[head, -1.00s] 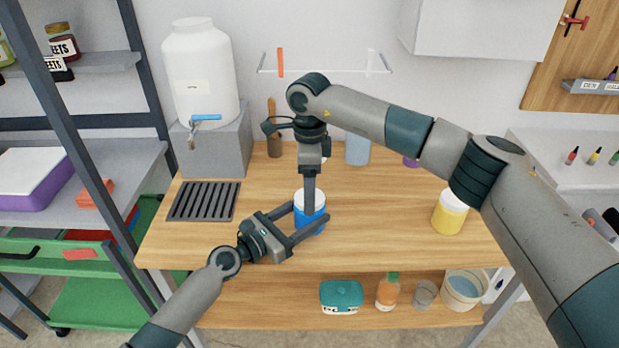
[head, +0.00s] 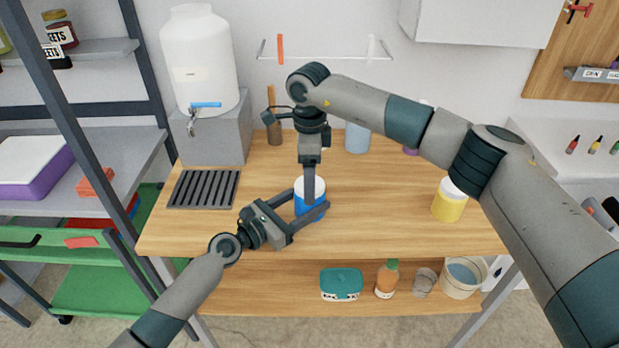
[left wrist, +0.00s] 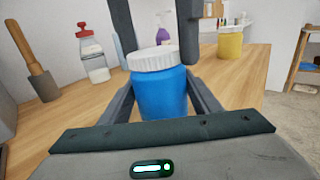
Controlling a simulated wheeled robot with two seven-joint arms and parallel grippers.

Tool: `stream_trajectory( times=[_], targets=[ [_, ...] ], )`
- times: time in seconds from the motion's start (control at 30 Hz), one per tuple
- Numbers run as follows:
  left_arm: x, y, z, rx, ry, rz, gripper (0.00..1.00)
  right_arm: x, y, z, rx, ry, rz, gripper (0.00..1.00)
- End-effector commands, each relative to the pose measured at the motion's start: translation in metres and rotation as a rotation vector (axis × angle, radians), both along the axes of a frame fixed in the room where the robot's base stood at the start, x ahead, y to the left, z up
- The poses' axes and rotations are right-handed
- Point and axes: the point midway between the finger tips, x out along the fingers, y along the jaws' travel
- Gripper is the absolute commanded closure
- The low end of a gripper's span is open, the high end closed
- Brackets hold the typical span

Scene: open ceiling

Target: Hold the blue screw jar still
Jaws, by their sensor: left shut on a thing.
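The blue screw jar (head: 302,207) stands upright on the wooden bench, its white ribbed lid on top. It fills the middle of the left wrist view (left wrist: 160,95). My left gripper (head: 311,206) reaches in from the front left and is shut on the jar's blue body, one finger on each side. My right gripper (head: 309,192) points straight down from above at the lid. In the left wrist view its two dark fingers (left wrist: 155,60) stand apart at either side of the lid; whether they press on it I cannot tell. In the head view its finger hides part of the jar.
A yellow jar (head: 449,203) stands to the right on the bench. A dark slotted tray (head: 204,190) lies left, below a white water tank (head: 201,60). A spray bottle (left wrist: 167,37) and a red-topped bottle (left wrist: 93,62) stand behind. Bare wood lies around the blue jar.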

Motion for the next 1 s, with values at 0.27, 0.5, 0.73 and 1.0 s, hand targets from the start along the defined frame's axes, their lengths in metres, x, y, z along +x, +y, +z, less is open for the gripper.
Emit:
stream_trajectory(
  times=[0.27, 0.5, 0.73, 1.0],
  targets=[
    [0.0, 0.0, 0.0, 0.0, 0.0, 0.0, 1.0, 0.0, 0.0, 0.0, 0.0, 0.0, 0.0, 0.23],
    [0.0, 0.0, 0.0, 0.0, 0.0, 0.0, 1.0, 0.001, 0.0, 0.008, 0.0, -0.001, 0.0, 0.23],
    [0.0, 0.0, 0.0, 0.0, 0.0, 0.0, 1.0, 0.001, 0.0, 0.038, 0.0, -0.002, 0.0, 0.23],
    [0.0, 0.0, 0.0, 0.0, 0.0, 0.0, 1.0, 0.001, 0.0, 0.086, 0.001, -0.002, 0.001, 0.23]
  ],
)
